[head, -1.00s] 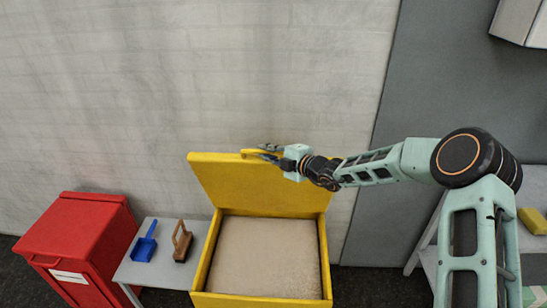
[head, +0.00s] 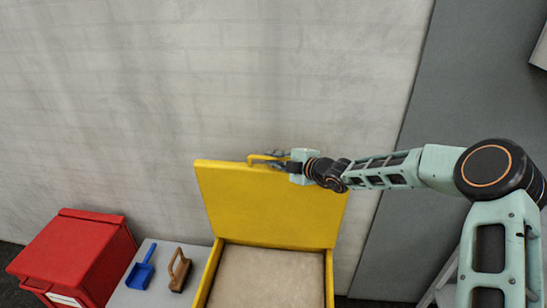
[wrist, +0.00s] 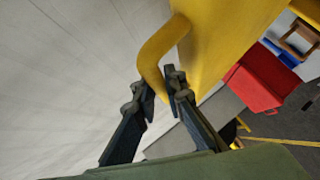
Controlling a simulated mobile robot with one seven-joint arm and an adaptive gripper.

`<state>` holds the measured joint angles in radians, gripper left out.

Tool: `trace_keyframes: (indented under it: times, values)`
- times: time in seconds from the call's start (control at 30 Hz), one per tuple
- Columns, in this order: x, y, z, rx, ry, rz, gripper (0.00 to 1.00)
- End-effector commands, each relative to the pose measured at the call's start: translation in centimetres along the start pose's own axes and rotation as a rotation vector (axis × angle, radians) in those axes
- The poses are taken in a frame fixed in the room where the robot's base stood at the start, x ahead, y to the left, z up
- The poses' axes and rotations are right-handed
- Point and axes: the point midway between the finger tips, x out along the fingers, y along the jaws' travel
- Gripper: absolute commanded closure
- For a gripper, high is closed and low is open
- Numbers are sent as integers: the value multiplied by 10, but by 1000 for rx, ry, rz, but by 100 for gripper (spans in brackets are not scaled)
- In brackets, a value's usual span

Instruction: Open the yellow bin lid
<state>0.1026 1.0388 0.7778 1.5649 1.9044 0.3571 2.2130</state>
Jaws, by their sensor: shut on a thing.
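The yellow bin (head: 208,277) stands against the wall with its lid (head: 265,205) raised nearly upright, so the pale contents inside show. A yellow handle (head: 262,157) sits on the lid's top edge. My gripper (head: 270,160) is at this handle in the head view. In the wrist view my gripper (wrist: 158,88) has its two dark fingers on either side of the curved handle (wrist: 160,45), shut on it. The lid (wrist: 215,40) shows behind the fingers there.
A red bin (head: 75,255) with a closed lid stands at the lower left. Between it and the yellow bin, a grey table (head: 150,297) holds a blue dustpan (head: 141,268) and a brown brush (head: 179,270). The pale wall (head: 120,100) is close behind the lid.

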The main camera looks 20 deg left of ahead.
Motion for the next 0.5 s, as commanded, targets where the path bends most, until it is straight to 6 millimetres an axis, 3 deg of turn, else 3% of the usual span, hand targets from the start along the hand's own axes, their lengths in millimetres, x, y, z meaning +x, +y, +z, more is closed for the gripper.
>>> trace_keyframes:
  times: [0.47,0.5]
  values:
    - [0,1,-1,4,0,-3,100]
    - [0,1,-1,4,0,-3,86]
